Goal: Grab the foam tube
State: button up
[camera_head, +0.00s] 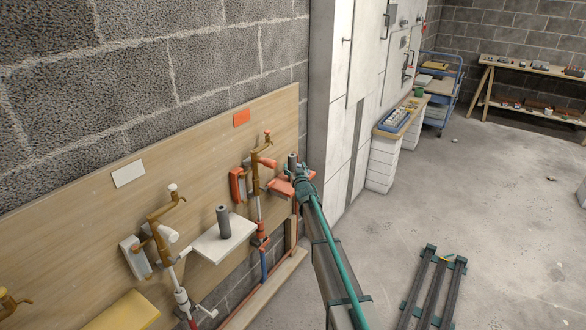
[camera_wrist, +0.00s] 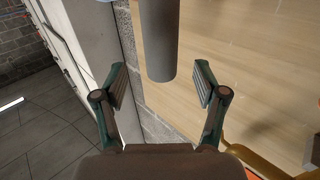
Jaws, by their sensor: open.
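A dark grey foam tube (camera_head: 292,162) stands upright at the small red shelf (camera_head: 281,187) at the right end of the wooden board. In the wrist view, a plain grey tube (camera_wrist: 158,38) comes in from the top edge, its rounded end between my fingertips. My gripper (camera_wrist: 160,72) is open, one finger on each side of the tube, with gaps on both sides. In the head view my gripper (camera_head: 301,178) is beside the red shelf and hides part of it. A second grey tube (camera_head: 223,222) stands on the white shelf (camera_head: 217,246) to the left.
The wooden board (camera_head: 70,225) carries brown crank fittings (camera_head: 160,230) close to the shelves. A tall white cabinet (camera_head: 340,90) stands just right of the board. Dark rails (camera_head: 432,290) lie on the floor at right; much of the floor beyond is clear.

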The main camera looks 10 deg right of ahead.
aim_at(293, 163)
jog(key=shift+w+a+f+p, duration=0.15)
jog(key=shift+w+p, duration=0.25)
jog(key=shift+w, duration=1.05)
jog(key=shift+w+a+p, duration=0.1)
jog(key=shift+w+p, duration=0.25)
jog(key=shift+w, duration=1.1)
jog(key=shift+c, duration=0.3)
jog(key=c, duration=0.9)
